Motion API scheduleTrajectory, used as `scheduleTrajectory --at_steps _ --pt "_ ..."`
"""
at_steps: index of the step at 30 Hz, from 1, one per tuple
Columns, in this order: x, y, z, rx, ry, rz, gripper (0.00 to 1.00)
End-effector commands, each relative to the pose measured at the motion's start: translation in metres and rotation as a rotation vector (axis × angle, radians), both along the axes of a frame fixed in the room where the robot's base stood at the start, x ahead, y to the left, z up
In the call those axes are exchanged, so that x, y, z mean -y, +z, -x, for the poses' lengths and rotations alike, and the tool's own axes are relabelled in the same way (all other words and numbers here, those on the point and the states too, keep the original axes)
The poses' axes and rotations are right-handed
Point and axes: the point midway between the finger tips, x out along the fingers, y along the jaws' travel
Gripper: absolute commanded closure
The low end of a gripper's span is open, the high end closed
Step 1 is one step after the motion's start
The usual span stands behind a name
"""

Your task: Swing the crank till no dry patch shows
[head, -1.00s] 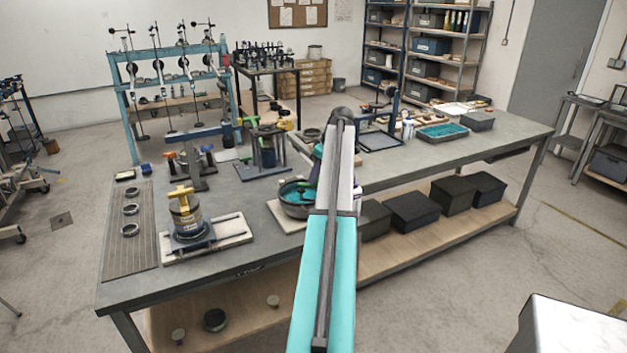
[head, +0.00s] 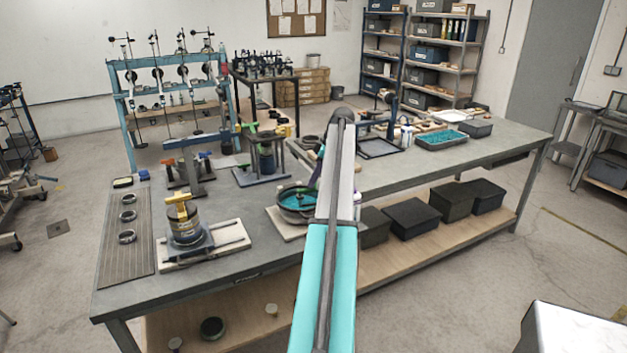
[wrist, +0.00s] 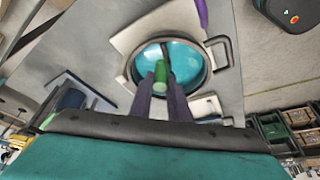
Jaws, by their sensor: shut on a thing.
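A round grey pan (head: 281,209) with teal contents stands on a pale board near the bench's front edge, partly hidden by my arm in the head view. In the wrist view the pan (wrist: 207,72) shows its teal surface, a dark crank bar (wrist: 165,50) and a loop handle at its right. The crank's green grip (wrist: 162,71) stands between my fingers, and my gripper (wrist: 161,80) is shut on it. The teal surface that shows has no clear dry patch; the part behind my fingers and the grip is hidden.
A yellow-topped device (head: 184,222) on a white board stands to the left of the pan. Behind it are a stand with coloured levers (head: 187,170) and a blue-based press (head: 262,178). A teal-filled tray (head: 443,140) lies far right. The bench's front right is clear.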

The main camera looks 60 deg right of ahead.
Motion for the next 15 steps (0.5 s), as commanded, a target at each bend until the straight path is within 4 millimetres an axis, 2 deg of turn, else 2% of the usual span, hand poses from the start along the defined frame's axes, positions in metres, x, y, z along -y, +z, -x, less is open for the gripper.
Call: scheduleTrajectory --at_steps 1,2,5,15 --pt "-0.0014 0.0002 -0.0028 0.003 0.003 -0.001 1.0" --pt "-0.0014 0.0002 -0.0028 0.003 0.002 -0.001 0.81" --pt "-0.0013 0.0 -0.0023 0.002 0.002 -0.001 0.65" --pt "-0.0005 0.0006 -0.0006 0.001 0.0 0.0 0.65"
